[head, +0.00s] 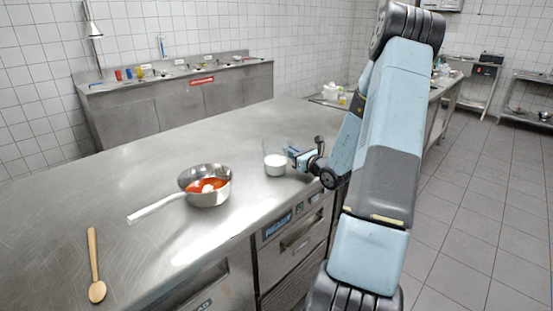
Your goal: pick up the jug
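A clear jug (275,165) with white contents stands upright on the steel counter, right of the middle, near the counter's front edge. My gripper (293,155) is just to the right of the jug at about its height, at the end of my bent arm. It looks very close to the jug's right side. I cannot tell whether it touches the jug. The fingers are small and partly overlapped, so their opening is unclear.
A steel saucepan (216,196) with red sauce stands left of the jug, its handle pointing left. A wooden spoon (94,265) lies at the counter's left. The steel counter (160,165) is otherwise mostly clear. A sink unit (180,104) stands along the back wall.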

